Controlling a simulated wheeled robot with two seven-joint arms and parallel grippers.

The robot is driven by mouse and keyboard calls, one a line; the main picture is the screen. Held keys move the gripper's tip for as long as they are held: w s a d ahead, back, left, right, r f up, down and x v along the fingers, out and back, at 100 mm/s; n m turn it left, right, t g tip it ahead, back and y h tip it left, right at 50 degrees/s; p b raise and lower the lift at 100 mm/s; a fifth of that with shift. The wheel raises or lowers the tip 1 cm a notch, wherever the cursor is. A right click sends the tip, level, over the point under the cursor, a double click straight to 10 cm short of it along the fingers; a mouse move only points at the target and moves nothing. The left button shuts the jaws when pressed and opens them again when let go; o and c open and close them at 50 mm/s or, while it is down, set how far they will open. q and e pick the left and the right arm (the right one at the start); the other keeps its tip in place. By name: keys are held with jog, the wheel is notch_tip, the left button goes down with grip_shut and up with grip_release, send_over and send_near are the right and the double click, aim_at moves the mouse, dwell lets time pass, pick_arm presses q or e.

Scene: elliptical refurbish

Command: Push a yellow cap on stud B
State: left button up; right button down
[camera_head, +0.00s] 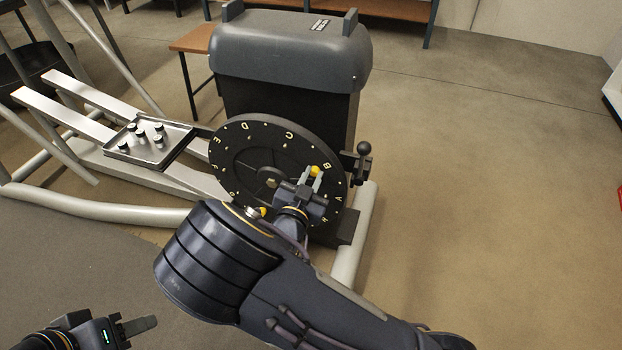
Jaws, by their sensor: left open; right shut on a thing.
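The black disc (237,150) stands upright at the middle, with pale letters around its rim. The letter B (327,165) is at its upper right. My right gripper (314,174) is in front of the disc close to B, shut on a yellow cap (315,169). Stud B is hidden behind the cap and fingers, so I cannot tell how far the cap is on it. Another yellow spot, seemingly a cap (263,211), shows low on the disc, partly behind my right arm. My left gripper (140,326) is open and empty at the bottom left, away from the disc.
A metal tray (118,152) with several small dark-and-pale pieces lies on the machine frame at left. A lever with a black ball knob (364,148) stands right of the disc. A grey housing (290,55) rises behind. The floor at right is clear.

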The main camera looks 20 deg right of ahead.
jog(key=shift+w, duration=0.1)
jog(key=c, duration=1.3)
grip_release()
jog(key=p+v, duration=0.2)
jog(key=v, duration=0.5)
jog(key=shift+s+a, duration=0.2)
jog(key=shift+s, duration=0.15)
